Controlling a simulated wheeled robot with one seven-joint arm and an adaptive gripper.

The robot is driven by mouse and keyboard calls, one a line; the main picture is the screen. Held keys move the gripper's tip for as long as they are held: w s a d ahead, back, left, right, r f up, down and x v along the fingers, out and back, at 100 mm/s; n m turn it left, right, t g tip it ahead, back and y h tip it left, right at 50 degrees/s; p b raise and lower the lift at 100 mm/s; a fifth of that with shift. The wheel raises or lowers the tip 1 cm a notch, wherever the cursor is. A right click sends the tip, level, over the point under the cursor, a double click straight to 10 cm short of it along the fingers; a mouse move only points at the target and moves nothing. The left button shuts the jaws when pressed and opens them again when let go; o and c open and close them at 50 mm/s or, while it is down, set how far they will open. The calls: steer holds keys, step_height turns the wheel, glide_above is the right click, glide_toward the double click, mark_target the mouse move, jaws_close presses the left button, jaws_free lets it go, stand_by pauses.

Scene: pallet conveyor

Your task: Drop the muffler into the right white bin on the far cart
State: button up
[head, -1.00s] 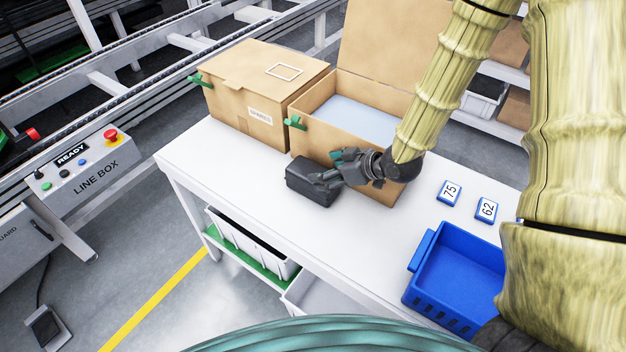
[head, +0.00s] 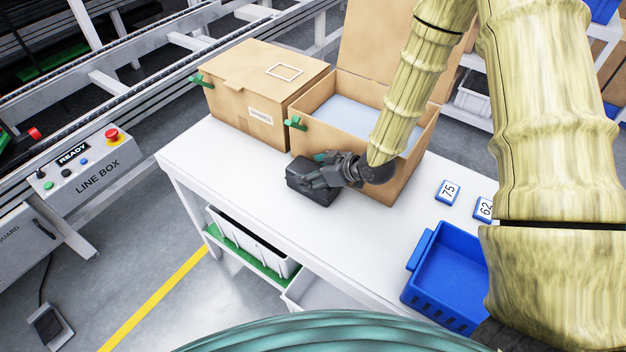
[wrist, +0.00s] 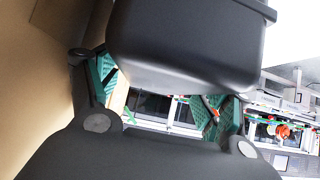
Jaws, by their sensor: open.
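The muffler (head: 310,193) appears to be the dark grey block with rounded edges on the white table, in front of the open carton. My gripper (head: 318,174) is at its upper right side, with the jaws open. In the wrist view the dark block (wrist: 190,45) fills the top middle, and the green-padded fingers of my gripper (wrist: 158,100) are spread below it; I cannot tell whether they touch it. A white bin (head: 473,103) shows on a rack at the back right, partly hidden by my arm; I cannot tell which bin it is.
A closed carton (head: 240,105) and an open carton (head: 385,165) stand behind the block. A blue crate (head: 440,290) and number tags (head: 447,191) are on the table's right. White bins (head: 245,240) sit on the shelf below. The table's front left is clear.

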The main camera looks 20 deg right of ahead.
steer(key=shift+c, duration=0.4)
steer(key=c, duration=1.6)
steer(key=shift+w+r, duration=0.1)
steer(key=shift+r, duration=0.15)
steer(key=shift+r+b, duration=0.45)
steer(key=shift+r, duration=1.1)
steer(key=s, duration=0.3)
steer(key=s+a+r, duration=0.1)
steer(key=s, duration=0.3)
steer(key=s+a+b, duration=0.1)
steer(key=s, duration=0.3)
steer(key=shift+s+r, duration=0.1)
steer(key=shift+r, duration=0.1)
